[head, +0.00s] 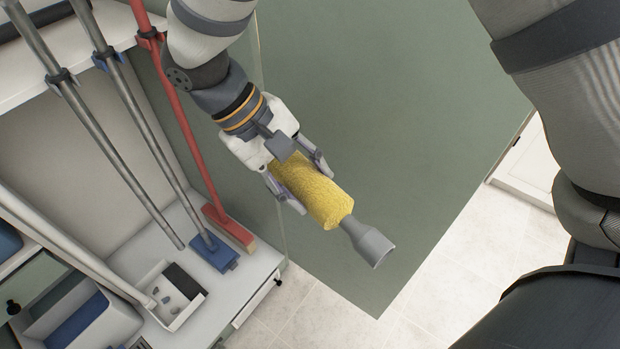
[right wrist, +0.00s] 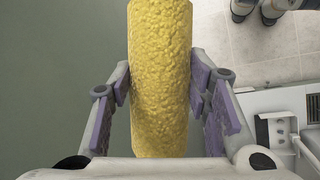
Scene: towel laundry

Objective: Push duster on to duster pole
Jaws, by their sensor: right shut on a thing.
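The yellow fuzzy duster (head: 322,197) has a grey tapered socket (head: 371,243) at its lower right end. My right gripper (head: 315,192) is shut on the duster's yellow part, and holds it in the air. In the right wrist view the duster (right wrist: 160,85) lies between the two purple-padded fingers, pointing away from the wrist. A slim grey pole (head: 114,147) with a bare lower end hangs in a clip at the left. It may be the duster pole; I cannot tell surely. It stands apart from the duster. My left gripper is not in view.
A blue-headed grey pole (head: 150,136) and a red broom (head: 188,125) stand beside the bare pole. A white shelf (head: 250,277) holds a small open box (head: 180,318). Pale floor tiles (head: 450,265) look clear.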

